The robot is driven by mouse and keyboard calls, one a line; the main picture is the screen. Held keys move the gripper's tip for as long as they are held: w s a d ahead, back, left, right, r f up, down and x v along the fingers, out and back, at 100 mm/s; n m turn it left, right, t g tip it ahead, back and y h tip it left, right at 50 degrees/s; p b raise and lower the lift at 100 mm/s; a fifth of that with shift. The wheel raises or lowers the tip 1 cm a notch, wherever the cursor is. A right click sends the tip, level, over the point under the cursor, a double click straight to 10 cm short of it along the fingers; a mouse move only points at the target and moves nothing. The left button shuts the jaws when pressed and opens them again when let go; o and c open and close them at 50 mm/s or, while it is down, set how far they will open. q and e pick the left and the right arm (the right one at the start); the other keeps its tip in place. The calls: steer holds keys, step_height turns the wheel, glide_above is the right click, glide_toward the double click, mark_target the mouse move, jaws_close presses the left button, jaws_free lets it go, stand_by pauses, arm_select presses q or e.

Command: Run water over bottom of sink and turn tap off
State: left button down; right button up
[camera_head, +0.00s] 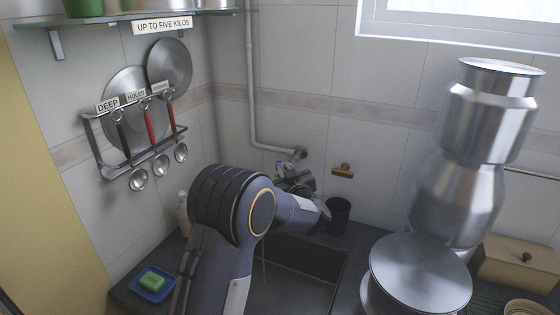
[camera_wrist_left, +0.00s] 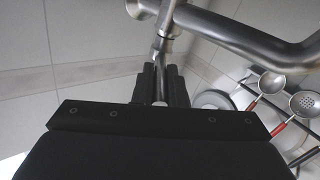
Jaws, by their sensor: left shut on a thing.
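My left gripper (camera_head: 293,176) is at the tap by the wall, partly hidden behind my own arm in the head view. In the left wrist view its two black fingers (camera_wrist_left: 161,87) are shut on the tap handle (camera_wrist_left: 160,52), a slim metal lever. The thick steel tap pipe (camera_wrist_left: 245,42) runs to the right above it. The dark sink (camera_head: 312,255) lies below the arm, and much of its bottom is hidden. I see no clear water stream in either view. My right gripper is not in view.
Tall steel canisters (camera_head: 487,115) and a round steel lid (camera_head: 420,275) stand right of the sink. A black cup (camera_head: 338,216) is behind it. Green soap on a blue dish (camera_head: 150,285) sits at left. A ladle rack (camera_head: 105,155) hangs on the left wall.

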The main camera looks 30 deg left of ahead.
arm_select(q)
steer(key=shift+w+d+n+g+y+p, duration=0.25)
steer(key=shift+w+n+g+y+p, duration=0.45)
steer(key=shift+n+g, duration=0.6)
steer(key=shift+w+d+n+g+y+p, duration=0.25)
steer(key=shift+n+g+y+p, duration=0.2)
steer(key=shift+n+g+y, duration=0.8)
steer(key=shift+w+d+n+g+y+p, duration=0.4)
steer(key=shift+n+g+p, duration=0.3)
steer(key=shift+g, duration=1.05)
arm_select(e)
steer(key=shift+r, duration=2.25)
arm_select(q)
steer(key=shift+a+r, duration=0.1)
steer(key=c, duration=1.5)
jaws_free()
steer(key=shift+o, duration=0.2)
